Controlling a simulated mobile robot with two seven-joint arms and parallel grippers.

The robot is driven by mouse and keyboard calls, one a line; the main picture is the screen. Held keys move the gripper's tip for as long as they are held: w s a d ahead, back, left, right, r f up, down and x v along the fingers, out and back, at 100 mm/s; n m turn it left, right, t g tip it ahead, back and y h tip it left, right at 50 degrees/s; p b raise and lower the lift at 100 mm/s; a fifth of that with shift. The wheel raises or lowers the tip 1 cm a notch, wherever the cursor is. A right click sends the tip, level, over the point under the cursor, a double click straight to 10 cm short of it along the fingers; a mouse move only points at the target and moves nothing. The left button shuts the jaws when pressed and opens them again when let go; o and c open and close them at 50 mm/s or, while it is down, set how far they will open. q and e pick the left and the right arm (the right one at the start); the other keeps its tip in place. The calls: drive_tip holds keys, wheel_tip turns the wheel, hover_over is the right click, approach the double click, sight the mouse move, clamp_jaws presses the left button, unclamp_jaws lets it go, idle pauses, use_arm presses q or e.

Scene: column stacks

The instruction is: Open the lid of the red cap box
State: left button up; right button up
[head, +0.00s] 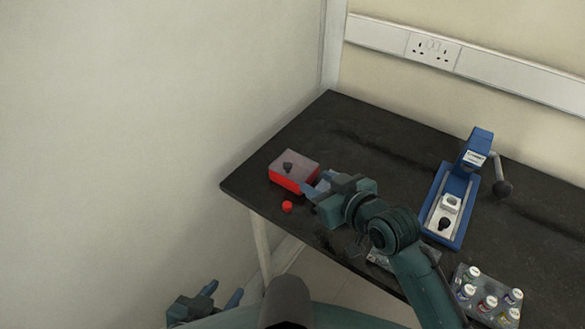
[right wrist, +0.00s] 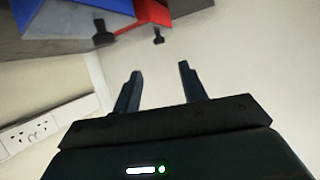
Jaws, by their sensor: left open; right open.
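The red cap box (head: 287,183) sits near the left corner of the dark table, with a greyish lid (head: 304,162) on top and a dark knob (head: 288,168) on the lid. The lid looks closed. My right gripper (head: 316,184) is open, close beside the box's right side; contact cannot be told. In the right wrist view a red box part (right wrist: 154,12) shows at the top, beyond the open, empty fingers (right wrist: 160,80). My left gripper (head: 224,293) is open, low and off the table.
A blue press (head: 436,208) with a lever stands right of centre on the table (head: 375,135). A tray of several small capped bottles (head: 488,297) lies at the lower right. The wall (head: 150,110) rises left of the table. The table behind the box is clear.

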sight(288, 165)
drive_tip(key=x, duration=1.1)
drive_tip(key=shift+w+a+f+b, duration=0.1)
drive_tip(key=shift+w+f+b, duration=0.1)
drive_tip(key=shift+b, duration=0.1)
drive_tip(key=shift+c, duration=0.5)
clamp_jaws()
